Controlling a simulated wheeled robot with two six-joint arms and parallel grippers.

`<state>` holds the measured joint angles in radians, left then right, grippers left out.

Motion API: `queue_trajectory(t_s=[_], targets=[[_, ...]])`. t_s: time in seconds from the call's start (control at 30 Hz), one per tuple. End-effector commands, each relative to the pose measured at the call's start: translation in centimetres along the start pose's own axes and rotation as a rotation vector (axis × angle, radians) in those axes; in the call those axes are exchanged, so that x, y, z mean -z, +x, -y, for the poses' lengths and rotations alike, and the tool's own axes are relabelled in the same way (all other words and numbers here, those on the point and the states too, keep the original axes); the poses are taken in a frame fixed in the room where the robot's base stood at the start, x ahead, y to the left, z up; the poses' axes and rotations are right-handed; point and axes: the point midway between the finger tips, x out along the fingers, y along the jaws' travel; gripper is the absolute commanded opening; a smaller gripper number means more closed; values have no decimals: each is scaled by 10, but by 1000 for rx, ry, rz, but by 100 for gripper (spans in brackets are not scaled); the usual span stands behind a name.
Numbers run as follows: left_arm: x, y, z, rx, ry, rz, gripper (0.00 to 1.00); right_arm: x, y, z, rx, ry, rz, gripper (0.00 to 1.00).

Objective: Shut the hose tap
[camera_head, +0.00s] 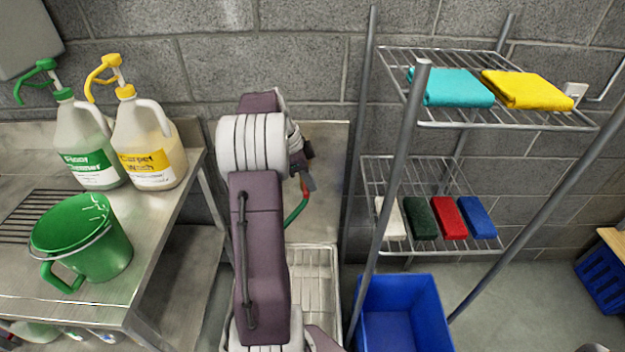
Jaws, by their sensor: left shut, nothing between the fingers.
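My left arm comes up through the middle of the view and covers most of the tap area. My left gripper (308,182) is at the arm's far end, near the wall, shut and empty. A small red part (304,193) shows just below the fingertips, and a green hose (295,212) curves down from it. I cannot tell whether the gripper touches the red part. The tap body and the position of its handle are hidden behind my arm and gripper. My right gripper is not in view.
A steel table at left holds two pump jugs (150,145) and a green bucket (105,250). A pale floor basin (327,285) lies below the hose. A wire shelf rack (400,130) with folded cloths and pads stands close at right, above a blue bin (390,290).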

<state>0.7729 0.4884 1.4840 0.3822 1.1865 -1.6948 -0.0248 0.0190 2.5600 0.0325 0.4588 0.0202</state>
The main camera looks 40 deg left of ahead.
Motion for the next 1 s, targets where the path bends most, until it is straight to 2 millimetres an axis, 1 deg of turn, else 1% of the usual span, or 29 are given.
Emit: queue_trajectory(t_s=[0.47,0.53,0.57,0.63,0.73,0.77,0.8,0.9,1.0], targets=[[-1,0,0,0,-2,1,0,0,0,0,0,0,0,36],[2,0,0,-1,-1,1,0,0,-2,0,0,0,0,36],[5,0,0,-1,-1,1,0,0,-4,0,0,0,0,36],[18,0,1,-2,2,0,0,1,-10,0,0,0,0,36],[46,3,1,-3,2,1,0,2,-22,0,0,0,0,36],[45,-6,3,5,-4,0,0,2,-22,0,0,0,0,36],[43,-19,4,7,-5,0,0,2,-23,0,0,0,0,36],[43,-47,5,8,-6,0,0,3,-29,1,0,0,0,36],[42,-69,5,5,-6,0,0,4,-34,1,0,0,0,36]])
